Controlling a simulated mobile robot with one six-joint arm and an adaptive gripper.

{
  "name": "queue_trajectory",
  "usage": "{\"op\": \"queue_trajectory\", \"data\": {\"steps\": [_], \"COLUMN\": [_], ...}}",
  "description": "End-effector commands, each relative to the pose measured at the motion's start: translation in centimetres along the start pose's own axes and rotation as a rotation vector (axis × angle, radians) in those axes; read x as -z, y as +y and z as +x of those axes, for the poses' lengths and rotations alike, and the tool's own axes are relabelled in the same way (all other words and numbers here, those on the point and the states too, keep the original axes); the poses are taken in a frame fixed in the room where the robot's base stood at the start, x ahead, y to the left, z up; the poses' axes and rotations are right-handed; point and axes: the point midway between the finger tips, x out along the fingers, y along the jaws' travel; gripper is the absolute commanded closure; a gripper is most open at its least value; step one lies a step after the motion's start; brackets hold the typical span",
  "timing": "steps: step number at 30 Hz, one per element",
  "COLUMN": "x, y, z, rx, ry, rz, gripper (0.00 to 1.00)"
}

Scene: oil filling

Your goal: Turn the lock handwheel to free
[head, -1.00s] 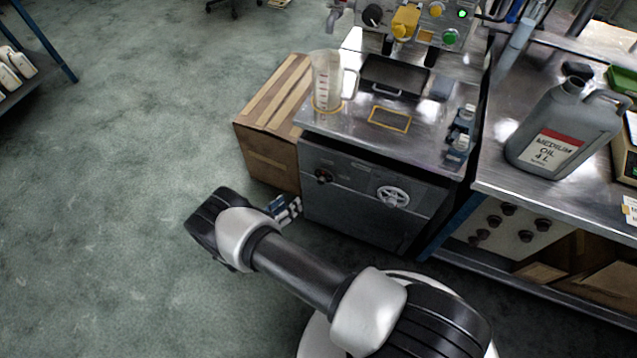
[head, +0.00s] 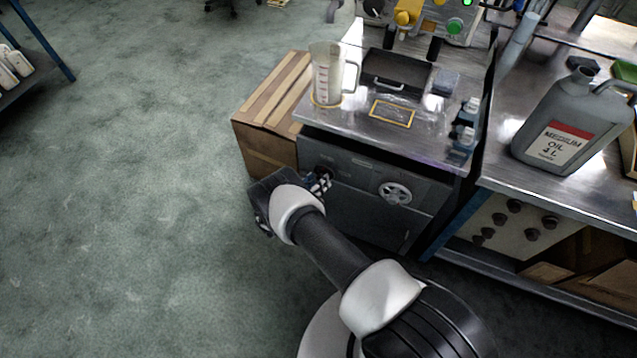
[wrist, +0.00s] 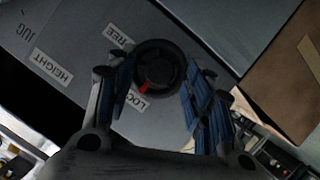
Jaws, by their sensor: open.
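The lock handwheel (wrist: 160,66) is a small dark round wheel on the grey cabinet front. In the wrist view its red mark points down toward the partly covered LOCK label (wrist: 131,97). The FREE label (wrist: 118,36) is up and to the left of the wheel. My gripper (wrist: 160,82) is open, with its blue-padded fingers on the two sides of the wheel. I cannot tell whether they touch it. In the head view my gripper (head: 320,182) is at the cabinet's left part, and the dark wheel (head: 325,172) shows only partly behind it.
A silver handwheel (head: 395,193) sits to the right on the same cabinet front. A cardboard box (head: 262,150) stands close on the left. A clear jug (head: 327,75) stands on the steel top above. The floor (head: 130,200) at left is clear.

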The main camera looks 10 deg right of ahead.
Motion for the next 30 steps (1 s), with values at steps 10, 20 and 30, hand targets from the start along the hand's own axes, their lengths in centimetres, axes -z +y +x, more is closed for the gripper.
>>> {"op": "queue_trajectory", "data": {"steps": [10,20,30], "x": [0.01,0.00,0.00], "y": [0.01,0.03,0.03], "z": [1.32,1.29,1.28], "rx": [0.001,0.000,0.000], "ry": [0.000,0.000,0.000], "rz": [-0.002,-0.001,-0.001], "gripper": [0.52,0.67,0.90]}}
